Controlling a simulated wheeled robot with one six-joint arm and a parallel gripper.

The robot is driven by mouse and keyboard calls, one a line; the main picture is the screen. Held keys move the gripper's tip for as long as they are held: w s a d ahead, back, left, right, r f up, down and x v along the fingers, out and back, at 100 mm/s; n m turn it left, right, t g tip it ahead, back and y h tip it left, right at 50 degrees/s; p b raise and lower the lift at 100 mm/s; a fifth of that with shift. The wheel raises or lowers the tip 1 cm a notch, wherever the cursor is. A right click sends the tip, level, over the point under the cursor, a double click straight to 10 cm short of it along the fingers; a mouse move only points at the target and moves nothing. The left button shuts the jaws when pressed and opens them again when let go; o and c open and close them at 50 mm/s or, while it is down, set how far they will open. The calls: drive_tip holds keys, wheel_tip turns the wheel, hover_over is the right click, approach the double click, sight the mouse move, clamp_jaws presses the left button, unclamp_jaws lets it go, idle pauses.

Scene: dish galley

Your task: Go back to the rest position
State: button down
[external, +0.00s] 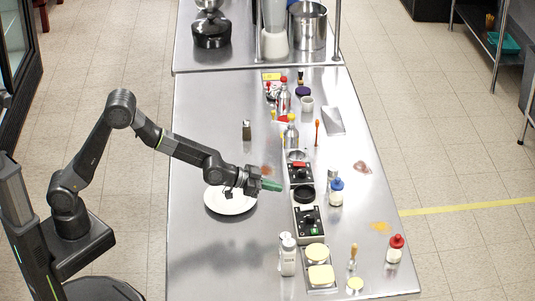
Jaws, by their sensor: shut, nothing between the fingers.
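My gripper (270,185) is shut and empty. It is held above the steel counter (215,265), at the end of my arm, which reaches in from the left. A white plate (230,206) lies on the counter below and left of the gripper, partly hidden by my arm. The gripper's fingertips point right, toward a row of black control panels with knobs (307,219). The gap between fingertips and panels is hard to judge from this angle.
White shakers (288,255) stand near the front. A blue-lidded jar (336,192) and a red-lidded jar (395,249) stand at right. Bottles (283,101) and a steel pot (307,26) are farther back. The counter's left side is mostly clear apart from the plate and a small upright item (246,131).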

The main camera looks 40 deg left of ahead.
drive_tip(key=w+d+r+g+y+p, duration=0.4)
drive_tip(key=d+r+g+p, duration=0.1)
drive_tip(key=r+p, duration=0.4)
drive_tip(key=shift+d+r+m+g+y+p, duration=0.3)
drive_tip(key=shift+d+y+p, duration=0.15)
drive_tip(key=shift+p, duration=0.45)
drive_tip(key=c, duration=2.1)
unclamp_jaws()
